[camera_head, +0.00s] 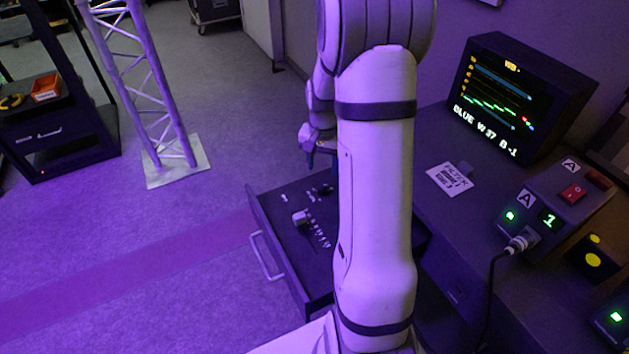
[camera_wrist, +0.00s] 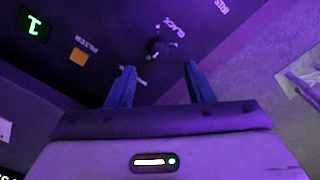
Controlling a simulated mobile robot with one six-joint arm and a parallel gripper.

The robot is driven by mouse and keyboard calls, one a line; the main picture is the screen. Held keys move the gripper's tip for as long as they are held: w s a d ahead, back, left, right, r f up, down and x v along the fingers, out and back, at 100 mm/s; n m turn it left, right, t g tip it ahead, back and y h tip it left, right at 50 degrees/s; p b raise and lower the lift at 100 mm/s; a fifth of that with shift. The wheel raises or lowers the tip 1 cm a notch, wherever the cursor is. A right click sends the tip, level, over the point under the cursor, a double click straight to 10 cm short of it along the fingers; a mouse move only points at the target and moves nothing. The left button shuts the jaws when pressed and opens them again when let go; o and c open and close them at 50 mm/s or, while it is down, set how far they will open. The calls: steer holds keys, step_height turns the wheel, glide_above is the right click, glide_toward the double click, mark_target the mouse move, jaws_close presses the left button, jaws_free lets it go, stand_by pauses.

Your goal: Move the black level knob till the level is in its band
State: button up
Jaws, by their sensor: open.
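In the wrist view a dark knob (camera_wrist: 160,48) with a pale mark stands on a dark panel, beyond the gap between my fingertips. In the head view my gripper (camera_head: 309,160) is partly hidden by my arm, above the far end of an open drawer (camera_head: 262,225). A dark knob (camera_head: 325,189) shows in that drawer. The monitor (camera_head: 515,95) reads "BLUE W 37 B -1" under coloured traces.
A pale knob (camera_head: 300,217) and a row of small controls (camera_head: 319,236) lie nearer in the drawer. A desk at right holds a filter card (camera_head: 450,180), a plugged cable (camera_head: 522,240) and a red switch (camera_head: 573,193). A truss tower (camera_head: 150,90) stands at left; floor is clear between.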

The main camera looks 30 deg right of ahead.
mark_target(323, 186)
step_height(323, 186, down, 8)
steer(key=shift+d+f, duration=0.1)
stand_by(0.4)
steer(key=c, duration=1)
steer(key=n+b, duration=0.1)
steer(key=n, duration=0.3)
steer(key=o, duration=1)
